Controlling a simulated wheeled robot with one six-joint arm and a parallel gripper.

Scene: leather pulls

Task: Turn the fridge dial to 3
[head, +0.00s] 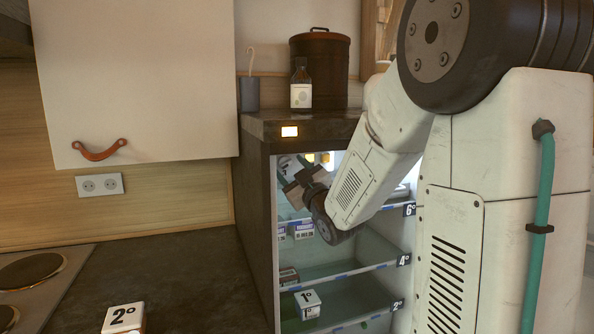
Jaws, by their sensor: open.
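The fridge (257,200) stands open at the centre, with lit shelves inside. My gripper (288,165) reaches into its upper left part, just under the top edge. The gripper is small and partly in shadow here; its jaws are open and I see nothing held between them. A small warm yellow light (325,158) shows behind the gripper, near the fridge ceiling. I cannot make out the dial or its numbers; my gripper and arm cover much of that upper area. I cannot tell whether the gripper touches anything.
Shelf tags read 6° (409,210), 4° (403,260) and 2° (397,305). A bottle (301,88) and brown canister (325,55) stand on top.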

